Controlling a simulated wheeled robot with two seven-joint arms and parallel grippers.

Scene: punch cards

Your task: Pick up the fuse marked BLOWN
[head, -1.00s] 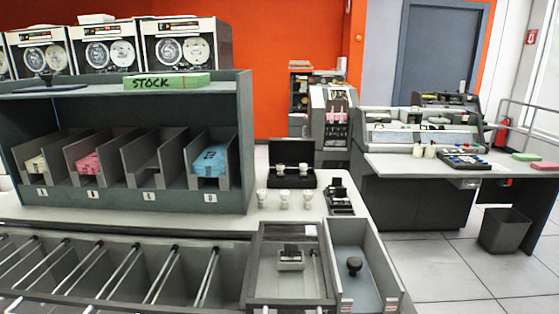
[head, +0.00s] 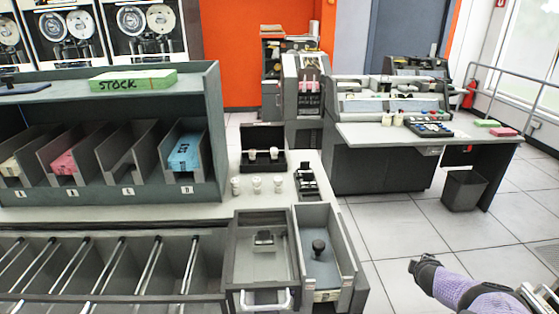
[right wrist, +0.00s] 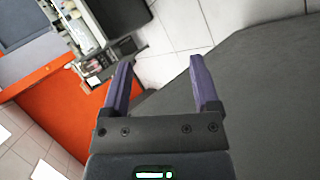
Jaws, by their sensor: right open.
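Several small white cylinders, which look like fuses, are on the counter and beyond. Three stand in a row on the counter (head: 257,186) in front of an open black case (head: 262,140), and two more (head: 262,154) sit in the case. A few white pieces (head: 393,119) stand on the far right desk. No BLOWN marking is readable on any of them. My right gripper (head: 424,268) is at the lower right, over the floor and away from the counter. In the right wrist view its purple fingers (right wrist: 163,68) are apart and empty. My left gripper is out of view.
A grey shelf unit (head: 214,130) with card bins and a green STOCK block (head: 132,81) stands at left. Open trays (head: 346,262) fill the counter's front. A desk (head: 350,133) and waste bin (head: 465,190) stand at right. Tiled floor lies between.

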